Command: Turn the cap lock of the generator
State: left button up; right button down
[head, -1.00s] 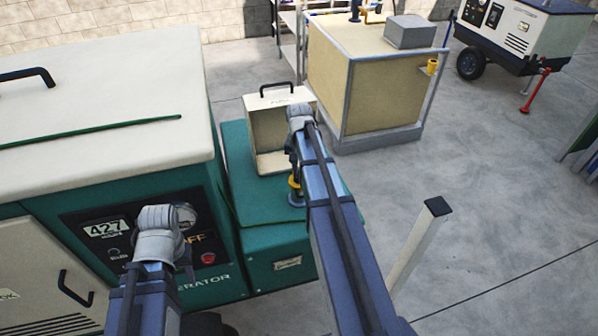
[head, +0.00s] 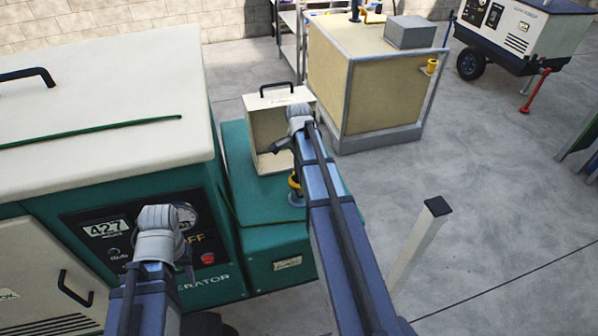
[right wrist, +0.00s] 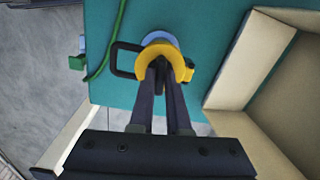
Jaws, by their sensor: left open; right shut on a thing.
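The generator (head: 225,262) is a teal box with a cream lid at the left of the head view. Its cap lock (head: 296,183) is yellow, on the lower teal section, partly hidden by my right arm. In the right wrist view the cap lock (right wrist: 180,62) is a yellow collar beside a blue round part, with a black loop to its left. My right gripper (right wrist: 164,78) is shut with its fingertips at the collar, holding the lock's middle part, which the fingers mostly hide. My left gripper (head: 158,250) is in front of the control panel, empty; its fingers are mostly hidden by the wrist.
An open cream box (head: 262,120) with a black handle stands behind the cap lock; its wall (right wrist: 240,70) is close to the right gripper. A pale post (head: 418,245) stands to the right. A tan tank (head: 365,90) stands behind.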

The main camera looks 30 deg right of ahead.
jog(key=shift+m, duration=0.6)
jog(key=c, duration=0.9)
grip_release()
jog(key=shift+r, duration=0.1)
notch_tip(320, 180, up, 8)
jog(key=p, duration=0.8)
jog(key=shift+f, duration=0.2)
